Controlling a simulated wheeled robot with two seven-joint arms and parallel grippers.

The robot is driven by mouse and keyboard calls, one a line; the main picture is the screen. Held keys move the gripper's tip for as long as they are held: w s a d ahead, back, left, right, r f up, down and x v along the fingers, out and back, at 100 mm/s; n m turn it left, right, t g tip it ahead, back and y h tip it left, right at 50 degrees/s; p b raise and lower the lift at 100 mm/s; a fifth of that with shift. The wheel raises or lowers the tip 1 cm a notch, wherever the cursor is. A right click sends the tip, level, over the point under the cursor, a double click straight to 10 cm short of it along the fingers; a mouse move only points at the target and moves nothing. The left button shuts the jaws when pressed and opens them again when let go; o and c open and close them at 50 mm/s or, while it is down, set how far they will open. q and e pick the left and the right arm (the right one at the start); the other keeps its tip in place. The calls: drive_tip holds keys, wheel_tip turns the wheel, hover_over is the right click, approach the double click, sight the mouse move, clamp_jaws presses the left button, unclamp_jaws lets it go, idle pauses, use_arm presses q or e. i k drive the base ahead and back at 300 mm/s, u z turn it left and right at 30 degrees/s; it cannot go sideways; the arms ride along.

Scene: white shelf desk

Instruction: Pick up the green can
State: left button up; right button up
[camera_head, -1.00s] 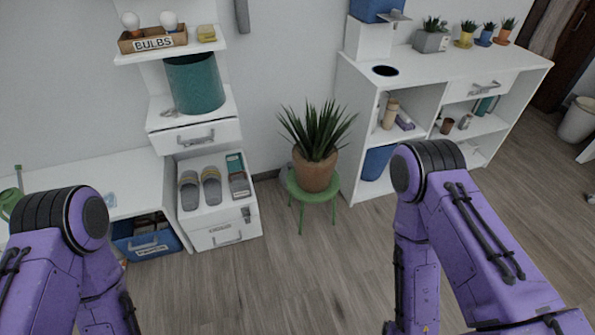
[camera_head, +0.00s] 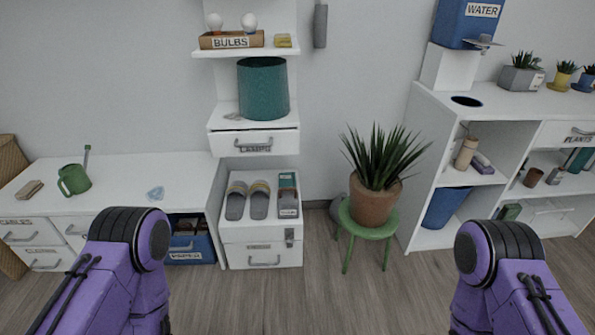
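My two purple arms show at the lower left and lower right, both well short of the can. Neither gripper is in the picture, so their state is hidden.
A teal cylinder (camera_head: 263,90) stands on the middle shelf. A potted plant (camera_head: 374,200) on a green stool (camera_head: 366,229) stands right of centre. Open floor lies between my arms.

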sight(74, 177)
drive_tip(key=u, duration=1.15)
drive_tip(key=i, duration=0.35)
drive_tip(key=u, duration=0.05)
